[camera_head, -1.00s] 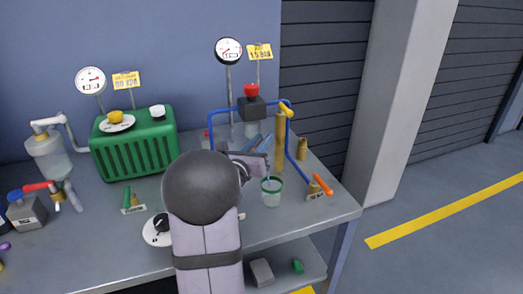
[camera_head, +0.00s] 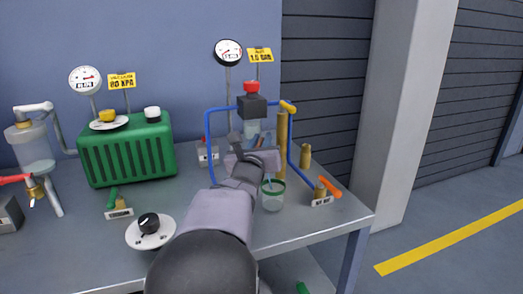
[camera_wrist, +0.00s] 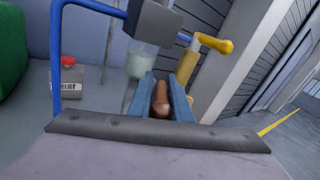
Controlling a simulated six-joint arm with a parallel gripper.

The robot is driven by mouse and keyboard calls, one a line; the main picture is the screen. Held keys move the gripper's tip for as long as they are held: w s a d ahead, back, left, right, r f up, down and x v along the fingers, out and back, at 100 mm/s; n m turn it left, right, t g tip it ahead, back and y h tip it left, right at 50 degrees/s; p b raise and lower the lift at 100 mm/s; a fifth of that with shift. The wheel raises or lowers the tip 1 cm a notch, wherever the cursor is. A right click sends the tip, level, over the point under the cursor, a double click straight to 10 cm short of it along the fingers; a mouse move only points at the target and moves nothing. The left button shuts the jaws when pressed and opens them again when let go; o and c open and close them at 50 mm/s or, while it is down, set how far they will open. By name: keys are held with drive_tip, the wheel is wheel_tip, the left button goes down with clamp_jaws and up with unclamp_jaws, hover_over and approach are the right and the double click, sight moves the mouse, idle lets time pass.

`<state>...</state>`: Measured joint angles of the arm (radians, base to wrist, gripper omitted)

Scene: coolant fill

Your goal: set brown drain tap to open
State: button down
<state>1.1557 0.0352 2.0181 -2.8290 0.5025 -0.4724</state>
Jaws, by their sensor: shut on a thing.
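The brown drain tap (camera_wrist: 161,101) shows in the wrist view as a rounded brown handle between my two blue fingers. My gripper (camera_wrist: 160,86) is shut on it. In the head view my gripper (camera_head: 259,142) is at the back of the bench, under the black block with the red knob, and a bit of the brown handle (camera_head: 266,140) shows by the fingers. The tap's body and outlet are hidden behind my gripper, so I cannot tell its exact angle.
A blue pipe (camera_head: 207,140) frames my gripper, with a brass column (camera_head: 281,145) and yellow handle (camera_head: 288,106) at right. A green-rimmed cup (camera_head: 272,197) stands just in front. An orange-handled tap (camera_head: 329,187), a green box (camera_head: 127,155) and a dial (camera_head: 150,230) are nearby.

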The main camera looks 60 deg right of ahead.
drive_tip(key=shift+s+r, duration=0.1)
drive_tip(key=shift+r, duration=0.05)
drive_tip(key=c, duration=1.7)
unclamp_jaws()
drive_tip(key=shift+s+a, duration=0.1)
drive_tip(key=shift+a, duration=0.45)
drive_tip(key=shift+b+v, duration=0.4)
drive_tip(key=shift+v, duration=2.65)
